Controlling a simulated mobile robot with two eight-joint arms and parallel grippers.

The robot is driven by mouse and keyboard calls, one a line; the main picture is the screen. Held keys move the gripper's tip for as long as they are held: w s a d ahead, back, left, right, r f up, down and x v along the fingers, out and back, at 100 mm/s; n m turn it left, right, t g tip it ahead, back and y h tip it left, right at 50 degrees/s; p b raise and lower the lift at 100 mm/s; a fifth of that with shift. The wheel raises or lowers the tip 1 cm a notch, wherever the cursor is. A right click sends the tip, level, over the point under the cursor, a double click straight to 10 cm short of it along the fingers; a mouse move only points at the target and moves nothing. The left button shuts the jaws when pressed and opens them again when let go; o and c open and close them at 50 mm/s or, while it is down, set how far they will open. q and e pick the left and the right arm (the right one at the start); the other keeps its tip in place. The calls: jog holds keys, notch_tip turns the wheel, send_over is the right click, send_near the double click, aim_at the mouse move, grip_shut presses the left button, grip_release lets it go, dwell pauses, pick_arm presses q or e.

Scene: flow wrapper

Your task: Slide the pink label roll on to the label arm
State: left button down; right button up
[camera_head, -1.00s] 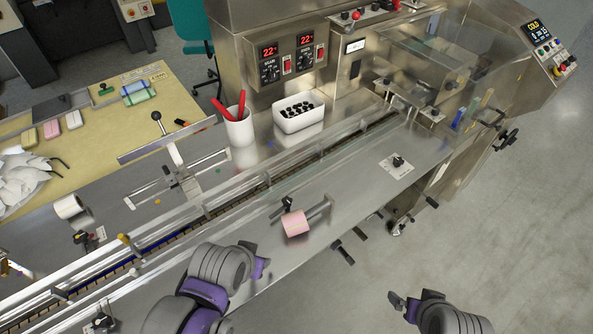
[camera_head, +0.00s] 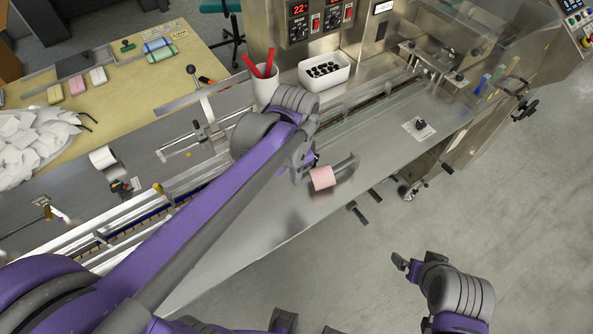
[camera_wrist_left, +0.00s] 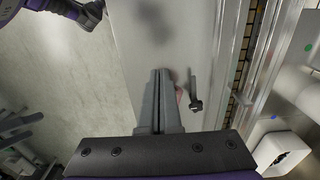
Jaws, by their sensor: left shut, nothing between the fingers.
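The pink label roll (camera_head: 322,178) is at the left end of the metal label arm (camera_head: 346,168) on the steel deck. I cannot tell how far it sits over the arm. My left gripper (camera_head: 309,163) is just left of the roll, shut and empty; whether it touches the roll is unclear. In the left wrist view, the shut fingers (camera_wrist_left: 159,75) point over the deck and hide most of the roll, with a pink edge (camera_wrist_left: 179,97) showing to their right. My right gripper (camera_head: 405,266) hangs over the floor, off the deck's front edge.
A black clamp knob (camera_wrist_left: 195,95) stands beside the roll. Behind lie the conveyor rails, a cup with red-handled tools (camera_head: 265,85) and a white bin of dark parts (camera_head: 323,72). A white roll (camera_head: 103,158) is at left. The deck right of the label arm is mostly clear.

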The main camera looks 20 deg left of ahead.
aim_at(320, 174)
pick_arm(q)
notch_tip(320, 174, down, 6)
jog(key=shift+w+d+f, duration=0.1)
jog(key=shift+w+d, duration=0.35)
jog(key=shift+w, duration=0.2)
jog(key=shift+w+d, duration=0.45)
jog(key=shift+w, duration=0.15)
jog(key=shift+w+d, duration=0.25)
jog(key=shift+w, duration=0.15)
jog(key=shift+s, duration=0.1)
jog(key=w+d, duration=0.2)
jog(key=w, duration=0.1)
jog(key=shift+d, duration=0.25)
jog(key=shift+w, duration=0.1)
jog(key=shift+a, duration=0.1)
